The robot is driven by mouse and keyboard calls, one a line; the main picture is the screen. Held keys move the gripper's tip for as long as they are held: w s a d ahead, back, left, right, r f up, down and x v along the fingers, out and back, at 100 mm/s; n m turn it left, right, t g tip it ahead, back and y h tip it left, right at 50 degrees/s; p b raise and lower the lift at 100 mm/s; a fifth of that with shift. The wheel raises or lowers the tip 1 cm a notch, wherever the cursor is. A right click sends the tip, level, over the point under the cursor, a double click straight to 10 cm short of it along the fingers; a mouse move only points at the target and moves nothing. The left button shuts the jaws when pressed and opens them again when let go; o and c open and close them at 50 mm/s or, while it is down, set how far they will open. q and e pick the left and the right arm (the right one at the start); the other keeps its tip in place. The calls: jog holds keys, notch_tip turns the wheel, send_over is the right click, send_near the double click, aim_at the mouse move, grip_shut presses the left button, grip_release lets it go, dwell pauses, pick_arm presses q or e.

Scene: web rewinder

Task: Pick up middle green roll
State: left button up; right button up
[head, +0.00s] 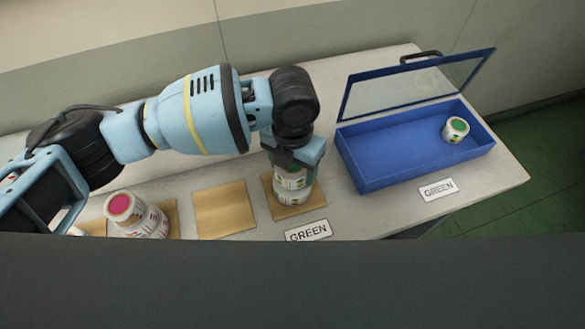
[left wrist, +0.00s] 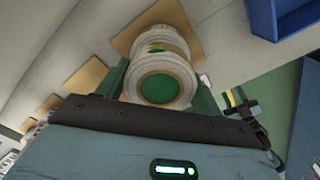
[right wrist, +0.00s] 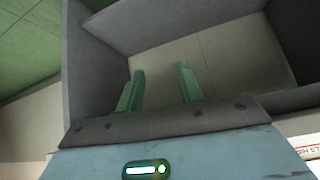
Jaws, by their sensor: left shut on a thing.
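Green-labelled white rolls stand stacked on a wooden square beside the front GREEN label in the head view. My left gripper (head: 294,160) points down over the stack and is shut on the upper roll (head: 293,180). In the left wrist view this roll (left wrist: 160,88) shows a green core between the fingers. Another roll (left wrist: 158,42) sits beyond it, and the lower roll (head: 293,198) shows under the held one. I cannot tell whether the two touch. My right gripper (right wrist: 160,90) has its fingers apart with nothing between them.
An open blue box (head: 370,175) with a raised clear lid (head: 415,88) holds one green-core roll (head: 455,129) at its right end. A bare wooden square (head: 225,208) lies left of the stack. Red-core rolls (head: 135,215) stand further left. GREEN labels (head: 308,231) lie on the table.

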pick_arm(q)
jog(key=shift+r, duration=0.75)
jog(key=s+d+b, duration=0.1)
jog(key=s+d, duration=0.2)
jog(key=d, duration=0.4)
jog(key=s+d+r+b, duration=0.1)
jog(key=s+d, duration=0.3)
jog(key=d, duration=0.3)
jog(key=shift+s+d+r, duration=0.15)
jog(key=shift+r, duration=0.05)
pick_arm(e)
jog(key=shift+s+f, duration=0.3)
jog(key=shift+f, duration=0.35)
jog(key=shift+s+f, duration=0.3)
jog(key=shift+f, duration=0.3)
